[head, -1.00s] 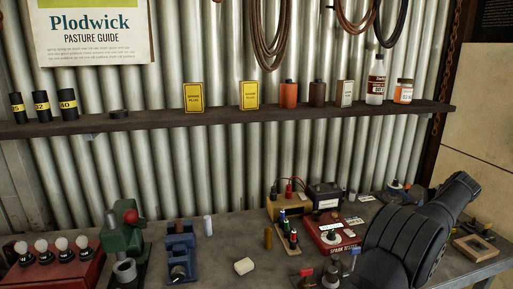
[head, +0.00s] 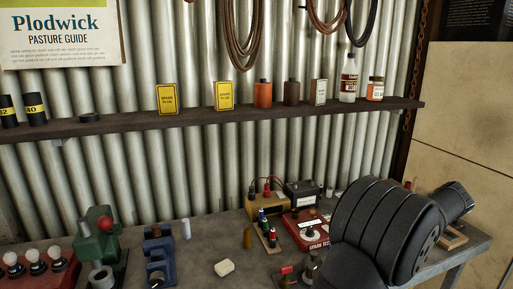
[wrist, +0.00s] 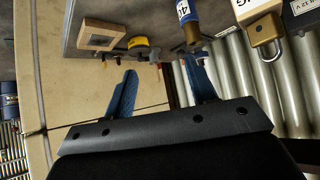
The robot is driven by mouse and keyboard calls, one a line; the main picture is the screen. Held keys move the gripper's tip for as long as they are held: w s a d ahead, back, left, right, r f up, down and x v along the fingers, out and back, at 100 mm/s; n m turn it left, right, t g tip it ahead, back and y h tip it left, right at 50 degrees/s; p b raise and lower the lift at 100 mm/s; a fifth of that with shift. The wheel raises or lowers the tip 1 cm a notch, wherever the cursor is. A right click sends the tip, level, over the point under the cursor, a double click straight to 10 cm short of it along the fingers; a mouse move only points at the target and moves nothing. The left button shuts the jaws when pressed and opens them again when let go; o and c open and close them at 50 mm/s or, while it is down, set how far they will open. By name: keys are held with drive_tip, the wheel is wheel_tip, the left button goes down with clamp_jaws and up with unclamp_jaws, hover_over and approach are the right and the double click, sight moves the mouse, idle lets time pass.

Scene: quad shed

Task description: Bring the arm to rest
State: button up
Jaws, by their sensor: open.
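My gripper (wrist: 161,70) shows in the wrist view with its two blue fingers spread apart. Nothing is between them, so it is open and empty. Behind the fingers are a pale panel and the corrugated wall. In the head view my black arm (head: 385,235) fills the lower right, over the right part of the bench. My gripper's fingers cannot be made out in the head view.
A shelf (head: 200,118) with boxes and bottles runs above. A padlock (wrist: 263,32) and wooden frame (wrist: 102,35) show in the wrist view.

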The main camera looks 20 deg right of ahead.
drive_tip(key=s+a+f, duration=0.2)
drive_tip(key=a, duration=0.2)
drive_tip(key=s+a+f+m+g+h, duration=0.1)
drive_tip(key=s+a+f, duration=0.2)
drive_tip(key=a, duration=0.2)
drive_tip(key=shift+a+f+m, duration=0.15)
drive_tip(key=shift+f+m, duration=0.1)
drive_tip(key=shift+m, duration=0.05)
drive_tip(key=shift+s, duration=0.1)
drive_tip(key=w+d+r+n, duration=0.1)
drive_tip(key=w+d+r, duration=0.2)
drive_tip(key=d, duration=0.2)
drive_tip(key=w+d+r+t+y, duration=0.1)
drive_tip(key=w+d+r, duration=0.2)
drive_tip(key=d, duration=0.2)
drive_tip(key=shift+d+n, duration=0.15)
drive_tip(key=shift+n, duration=0.25)
idle(0.5)
